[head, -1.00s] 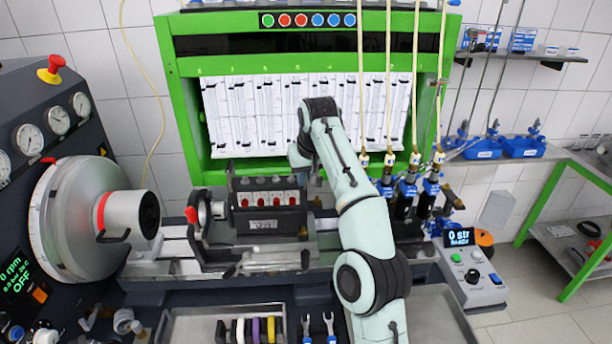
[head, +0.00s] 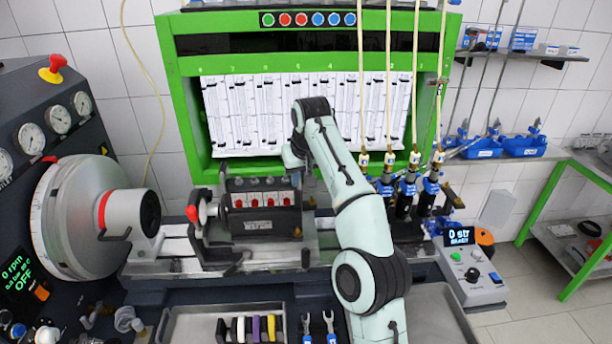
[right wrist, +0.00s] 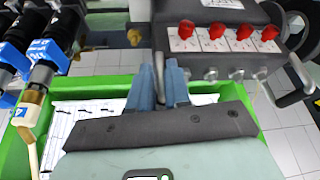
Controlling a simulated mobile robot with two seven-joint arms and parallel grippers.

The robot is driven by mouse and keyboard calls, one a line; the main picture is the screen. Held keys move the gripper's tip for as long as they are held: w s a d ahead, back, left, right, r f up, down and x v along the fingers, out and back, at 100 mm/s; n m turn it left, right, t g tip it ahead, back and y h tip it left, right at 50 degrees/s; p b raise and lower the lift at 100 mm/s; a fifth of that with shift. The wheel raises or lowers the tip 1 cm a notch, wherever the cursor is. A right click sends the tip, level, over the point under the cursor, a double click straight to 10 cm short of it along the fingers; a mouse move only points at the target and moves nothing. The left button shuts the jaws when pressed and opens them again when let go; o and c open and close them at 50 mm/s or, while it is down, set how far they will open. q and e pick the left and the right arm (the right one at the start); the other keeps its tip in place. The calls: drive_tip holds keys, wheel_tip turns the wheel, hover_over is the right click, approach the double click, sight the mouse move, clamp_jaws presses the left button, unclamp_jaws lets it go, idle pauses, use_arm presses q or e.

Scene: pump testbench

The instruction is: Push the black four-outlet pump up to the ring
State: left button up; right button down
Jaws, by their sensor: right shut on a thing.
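The black four-outlet pump (head: 264,221) sits upright on the bench rails in the head view, with a row of red caps on white blocks along its top. The black ring (head: 209,256), with a red-tipped lever, stands just left of the pump. The pump's left end is very close to it; I cannot tell whether they touch. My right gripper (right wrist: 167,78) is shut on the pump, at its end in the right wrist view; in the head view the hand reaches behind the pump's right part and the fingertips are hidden. My left gripper is not in view.
The grey drive head (head: 95,222) stands left of the ring. Several injectors with hoses (head: 408,192) stand right of my right arm. A tray (head: 190,322) with coloured pieces lies in front, and the green cabinet (head: 180,110) is behind. A control box (head: 474,275) sits at the right.

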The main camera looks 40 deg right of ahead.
drive_tip(key=shift+w+a, duration=0.2)
drive_tip(key=shift+a, duration=0.35)
drive_tip(key=shift+w+a, duration=0.6)
drive_tip(key=shift+a, duration=0.3)
drive_tip(key=shift+w+a, duration=0.1)
drive_tip(key=shift+a, duration=0.1)
drive_tip(key=shift+w+a, duration=0.35)
drive_tip(key=shift+a, duration=0.25)
drive_tip(key=shift+w+a, duration=0.15)
idle(0.4)
drive_tip(key=shift+w+a, duration=0.2)
drive_tip(key=shift+a, duration=0.25)
